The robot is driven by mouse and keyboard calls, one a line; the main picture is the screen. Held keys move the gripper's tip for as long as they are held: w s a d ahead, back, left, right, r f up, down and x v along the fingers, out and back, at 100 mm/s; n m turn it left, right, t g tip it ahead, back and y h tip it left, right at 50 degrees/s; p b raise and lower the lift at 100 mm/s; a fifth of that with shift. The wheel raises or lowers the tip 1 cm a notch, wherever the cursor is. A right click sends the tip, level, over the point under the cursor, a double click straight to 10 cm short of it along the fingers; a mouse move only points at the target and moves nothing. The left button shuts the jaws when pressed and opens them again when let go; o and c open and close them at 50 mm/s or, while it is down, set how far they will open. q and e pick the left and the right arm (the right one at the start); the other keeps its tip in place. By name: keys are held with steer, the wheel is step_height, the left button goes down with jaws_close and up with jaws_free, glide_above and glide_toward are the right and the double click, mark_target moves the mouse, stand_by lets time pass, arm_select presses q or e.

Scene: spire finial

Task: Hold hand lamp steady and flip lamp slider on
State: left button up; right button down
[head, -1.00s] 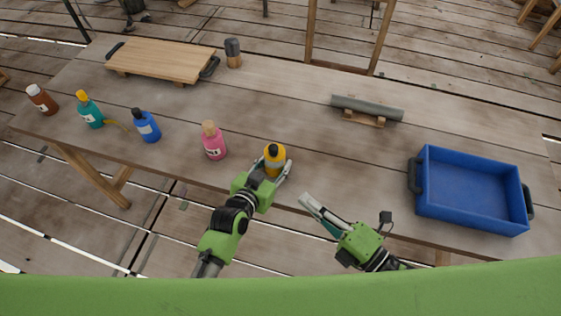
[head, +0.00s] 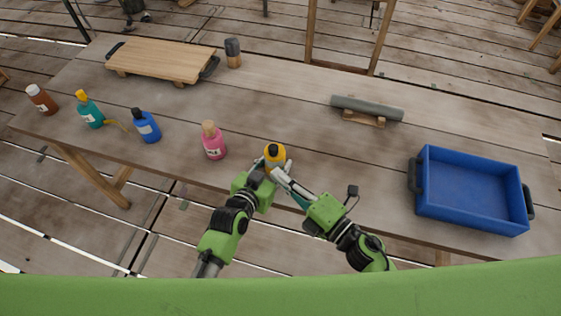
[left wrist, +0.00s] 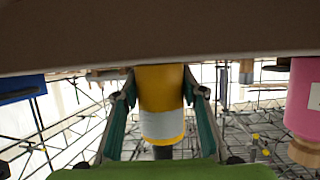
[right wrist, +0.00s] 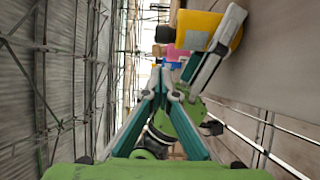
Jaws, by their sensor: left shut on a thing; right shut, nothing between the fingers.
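The hand lamp (head: 274,152) is a yellow cylinder with a dark top, upright near the table's front edge. It also shows in the left wrist view (left wrist: 160,92), with a pale grey band, between the fingers. My left gripper (head: 272,170) is shut on it. My right gripper (head: 278,174) is shut and empty, its fingertips close beside the lamp's right front side. In the right wrist view the closed fingertips (right wrist: 161,70) are left of the lamp (right wrist: 205,30) and a left gripper finger. The slider cannot be made out.
Pink (head: 213,141), blue (head: 146,126), teal (head: 89,110) and brown (head: 41,98) bottles stand left of the lamp. A wooden board (head: 163,58) lies at the back left. A grey cylinder (head: 368,107) rests on a wooden stand. A blue tray (head: 470,190) is at right.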

steer(key=shift+w, duration=2.1)
steer(key=shift+w+d, duration=0.2)
steer(key=shift+w, duration=0.45)
steer(key=shift+w+d, duration=0.2)
steer(key=shift+w, duration=0.4)
steer(key=shift+s, duration=0.1)
glide_toward(278, 151)
steer(key=s, duration=0.2)
steer(key=s+d, duration=0.1)
steer(key=s, duration=0.2)
steer(key=shift+s+d, duration=0.1)
steer(key=shift+s, duration=0.05)
